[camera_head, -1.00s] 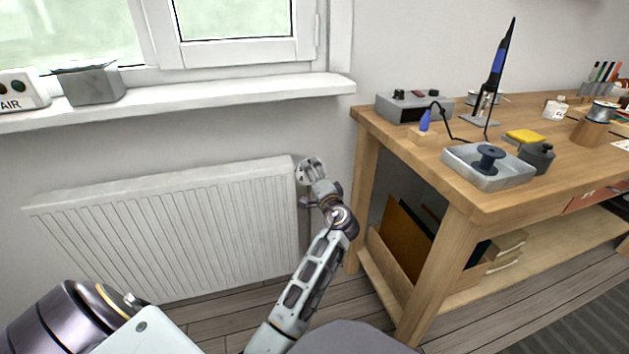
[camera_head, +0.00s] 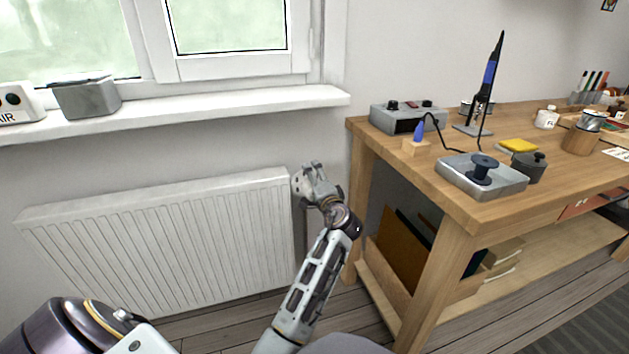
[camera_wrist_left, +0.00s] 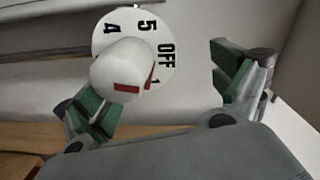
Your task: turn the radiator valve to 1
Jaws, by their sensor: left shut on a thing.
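The radiator valve is a white knob (camera_wrist_left: 122,70) with red marks, in front of a round white dial (camera_wrist_left: 160,48) that shows 4, 5, OFF and 1. One red mark is on the side near the 1; the exact setting is hard to read. In the head view, the dial (camera_head: 297,185) is at the radiator's upper right corner. My left gripper (camera_head: 315,172) is there, shut on the knob. In the wrist view, its green-padded fingers (camera_wrist_left: 168,92) are on either side of the knob; contact on the right side is unclear. My right gripper is not in view.
The white radiator (camera_head: 170,240) is under the window sill (camera_head: 200,108). A wooden workbench (camera_head: 470,205) stands close to the right of my left arm, with a metal tray (camera_head: 515,183) and soldering gear on it. A grey box (camera_head: 86,98) sits on the sill.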

